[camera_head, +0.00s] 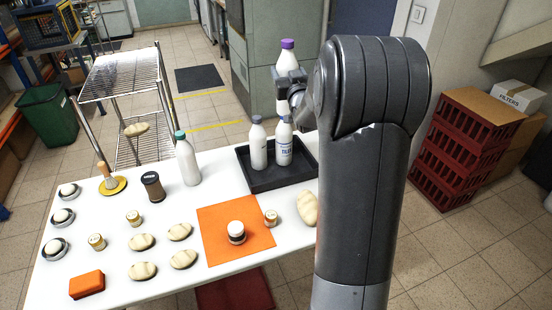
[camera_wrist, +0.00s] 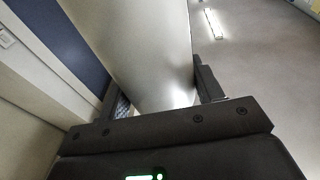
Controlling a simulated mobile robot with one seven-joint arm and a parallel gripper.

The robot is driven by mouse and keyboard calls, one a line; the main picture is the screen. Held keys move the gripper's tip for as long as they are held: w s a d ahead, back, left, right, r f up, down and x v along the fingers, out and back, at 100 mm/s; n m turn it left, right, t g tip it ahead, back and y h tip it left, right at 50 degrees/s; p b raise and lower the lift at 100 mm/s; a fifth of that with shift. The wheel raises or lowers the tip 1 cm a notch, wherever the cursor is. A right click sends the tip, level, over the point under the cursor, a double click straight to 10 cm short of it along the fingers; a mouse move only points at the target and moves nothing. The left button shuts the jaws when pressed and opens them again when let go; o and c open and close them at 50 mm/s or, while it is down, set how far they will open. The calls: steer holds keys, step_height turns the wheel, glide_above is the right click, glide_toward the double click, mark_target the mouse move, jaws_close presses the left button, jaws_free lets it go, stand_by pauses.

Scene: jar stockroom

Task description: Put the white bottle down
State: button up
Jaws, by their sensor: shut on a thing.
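A white bottle with a purple cap (camera_head: 287,58) is upright in my gripper (camera_head: 287,80), which is shut on it. In the head view it shows above the back of the black tray (camera_head: 262,185), and its lower part is partly hidden by my gripper. Its height over the tray is hard to tell. In the wrist view the bottle's pale side (camera_wrist: 150,45) fills the space between the two fingers of my gripper (camera_wrist: 162,98). In the tray stand a grey-capped white bottle (camera_head: 258,148) and a labelled white bottle (camera_head: 283,150).
The white table (camera_head: 210,205) also holds a green-capped bottle (camera_head: 187,162), a brown jar (camera_head: 153,187), an orange mat (camera_head: 218,225) with a white-lidded jar (camera_head: 236,232), and several loaf-like pieces. A wire rack (camera_head: 120,75) stands behind left.

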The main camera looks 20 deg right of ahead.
steer(key=s+d, duration=0.7)
steer(key=s, duration=0.1)
step_height(320, 180, down, 18)
steer(key=w+a+f, duration=0.8)
steer(key=f, duration=0.3)
steer(key=shift+w+a+f+m+h, duration=0.2)
steer(key=shift+w+f+m+h, duration=0.05)
steer(key=shift+f+m+h, duration=0.05)
steer(key=shift+f, duration=0.1)
steer(key=o, duration=1.4)
steer(key=shift+f, duration=0.1)
